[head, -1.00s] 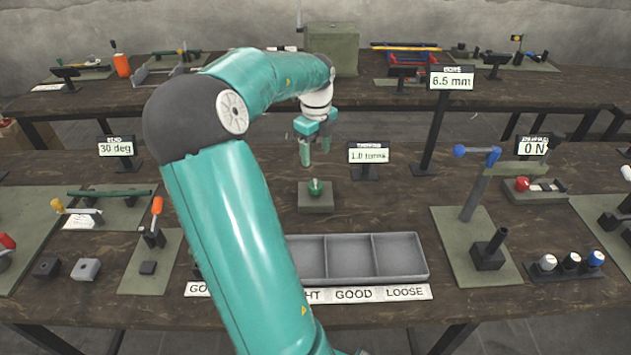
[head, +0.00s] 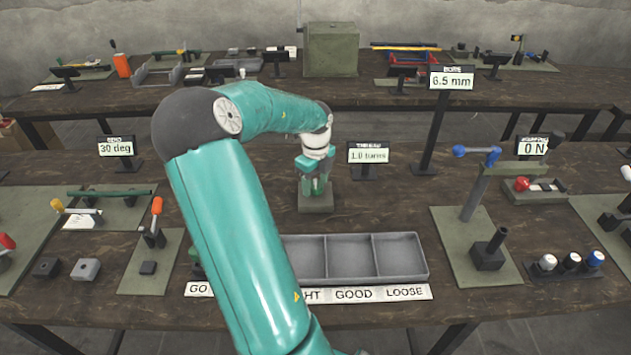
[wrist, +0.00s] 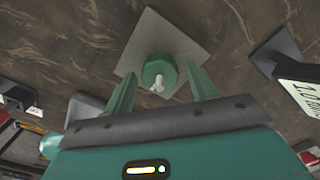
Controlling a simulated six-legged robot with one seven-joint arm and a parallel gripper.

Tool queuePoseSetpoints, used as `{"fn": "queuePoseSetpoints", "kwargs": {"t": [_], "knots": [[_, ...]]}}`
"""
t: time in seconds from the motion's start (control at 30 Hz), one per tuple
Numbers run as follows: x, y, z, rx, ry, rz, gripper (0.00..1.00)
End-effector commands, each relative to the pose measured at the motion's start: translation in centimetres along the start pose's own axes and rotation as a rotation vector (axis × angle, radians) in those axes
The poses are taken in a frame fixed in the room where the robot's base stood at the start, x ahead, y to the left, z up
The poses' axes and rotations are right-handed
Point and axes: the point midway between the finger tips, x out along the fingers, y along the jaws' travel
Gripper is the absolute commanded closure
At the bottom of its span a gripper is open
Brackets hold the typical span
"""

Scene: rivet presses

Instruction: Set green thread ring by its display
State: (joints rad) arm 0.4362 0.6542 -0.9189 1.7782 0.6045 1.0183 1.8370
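The green thread ring (wrist: 159,72) sits on a small grey square block (head: 316,203), with a pale stud tip showing at its middle in the wrist view. The block also shows in the wrist view (wrist: 150,30). My gripper (head: 315,190) is lowered over the block. In the wrist view my gripper (wrist: 162,82) has its fingers apart, one on each side of the ring; I cannot tell whether they touch it. In the head view the fingers mostly hide the ring. The display reading 1.0 turns (head: 368,153) stands just right of the block and shows partly in the wrist view (wrist: 300,92).
A grey three-part tray (head: 365,278) lies in front, with a label strip (head: 385,293) reading GOOD and LOOSE. A 6.5 mm display (head: 451,80) stands on a tall post to the right.

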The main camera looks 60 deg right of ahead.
Motion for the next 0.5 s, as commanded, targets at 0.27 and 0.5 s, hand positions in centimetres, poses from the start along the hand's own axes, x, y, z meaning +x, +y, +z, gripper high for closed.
{"fn": "queuePoseSetpoints", "kwargs": {"t": [0.27,0.5], "knots": [[-0.05,0.00,0.01,-0.001,0.000,0.000,0.83],[-0.08,-0.03,0.00,-0.029,-0.001,0.000,0.83]]}}
